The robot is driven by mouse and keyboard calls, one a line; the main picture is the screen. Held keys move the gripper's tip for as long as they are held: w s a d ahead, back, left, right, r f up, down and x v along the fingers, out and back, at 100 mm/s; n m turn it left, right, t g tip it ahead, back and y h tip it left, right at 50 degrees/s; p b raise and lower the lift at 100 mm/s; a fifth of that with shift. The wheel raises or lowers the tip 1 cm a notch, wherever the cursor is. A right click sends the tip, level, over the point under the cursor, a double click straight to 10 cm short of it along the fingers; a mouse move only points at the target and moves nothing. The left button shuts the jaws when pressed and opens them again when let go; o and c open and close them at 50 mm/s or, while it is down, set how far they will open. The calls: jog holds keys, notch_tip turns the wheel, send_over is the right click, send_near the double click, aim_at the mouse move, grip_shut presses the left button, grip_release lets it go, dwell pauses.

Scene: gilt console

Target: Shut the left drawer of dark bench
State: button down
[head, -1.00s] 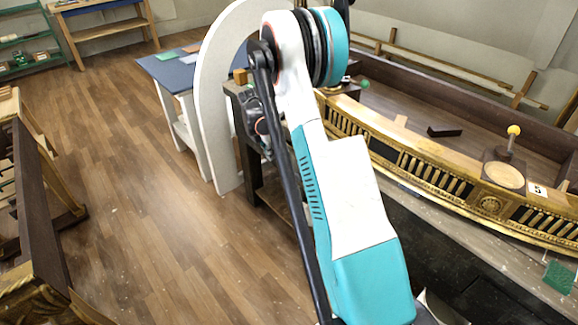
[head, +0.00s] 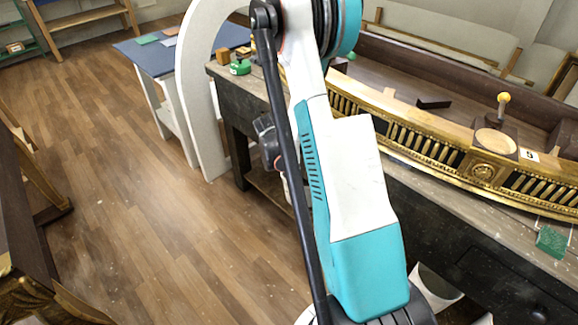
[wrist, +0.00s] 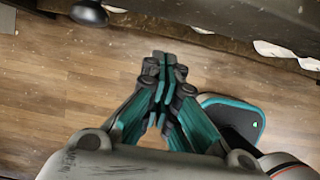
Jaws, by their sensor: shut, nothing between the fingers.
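The dark bench (head: 415,215) runs along the right of the head view, its long front facing me. A drawer front (head: 490,272) shows at lower right; I cannot tell whether it is the left one. In the head view my arm covers part of the bench front, and I cannot make out the gripper's fingertips or whether the left drawer stands out. In the wrist view my gripper (wrist: 163,62) is shut and empty, over the floor. A dark round knob (wrist: 89,13) lies beyond it to the upper left, apart from the fingers, near a dark wooden edge (wrist: 235,18).
A curved gilt piece (head: 445,160) lies on the bench top with a green block (head: 551,241) near it. A pale arch (head: 195,110) and a blue-topped table (head: 165,47) stand behind. A white bin (head: 437,290) is below the bench.

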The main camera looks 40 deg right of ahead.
jog(key=shift+d+f+b, duration=0.2)
jog(key=shift+d+b, duration=0.05)
jog(key=shift+d, duration=0.5)
jog(key=shift+d+f+b, duration=0.15)
jog(key=shift+d+b, duration=0.1)
jog(key=shift+d, duration=0.5)
jog(key=shift+d+f+b, duration=0.2)
jog(key=shift+d+b, duration=0.05)
jog(key=shift+d, duration=0.5)
jog(key=shift+d, duration=0.1)
jog(key=shift+w+d, duration=0.15)
jog(key=shift+d, duration=2.2)
